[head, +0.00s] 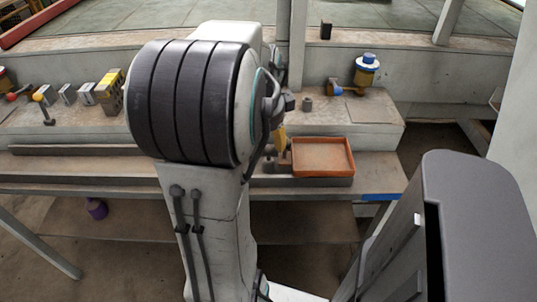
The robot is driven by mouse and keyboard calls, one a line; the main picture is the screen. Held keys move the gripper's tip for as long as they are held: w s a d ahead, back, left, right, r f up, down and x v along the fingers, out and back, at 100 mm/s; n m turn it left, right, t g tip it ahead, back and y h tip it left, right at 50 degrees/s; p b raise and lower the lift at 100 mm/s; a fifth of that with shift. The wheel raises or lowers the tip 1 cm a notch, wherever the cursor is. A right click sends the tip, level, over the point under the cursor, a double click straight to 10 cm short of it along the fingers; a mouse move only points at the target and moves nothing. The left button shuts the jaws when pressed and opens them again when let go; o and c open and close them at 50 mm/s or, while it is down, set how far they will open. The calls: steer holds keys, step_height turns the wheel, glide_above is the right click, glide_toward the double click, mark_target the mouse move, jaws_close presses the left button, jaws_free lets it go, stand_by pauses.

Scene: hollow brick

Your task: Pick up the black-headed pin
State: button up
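A small pin-like piece (48,120) with a dark end lies on the workbench at the left; it is too small to be sure that it is the black-headed pin. Just beside it are a yellow-headed piece (38,97) and a red-headed piece (12,97). My gripper is mostly hidden behind my own arm, which fills the middle of the view. A yellow tip (280,139) shows just right of the arm, by the orange tray (323,155). I cannot tell whether it is part of my gripper, or whether the gripper is open or shut.
Grey hollow blocks (87,94) and a yellow-and-grey brick (109,92) stand on the bench at the left. A blue-and-yellow container (367,70) and a small grey cylinder (307,104) are at the right. A purple object (96,208) is below the bench.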

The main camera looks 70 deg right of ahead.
mark_target(268, 148)
steer(key=shift+x, duration=3.4)
steer(key=shift+s, duration=0.2)
steer(key=shift+c, duration=0.4)
jaws_close()
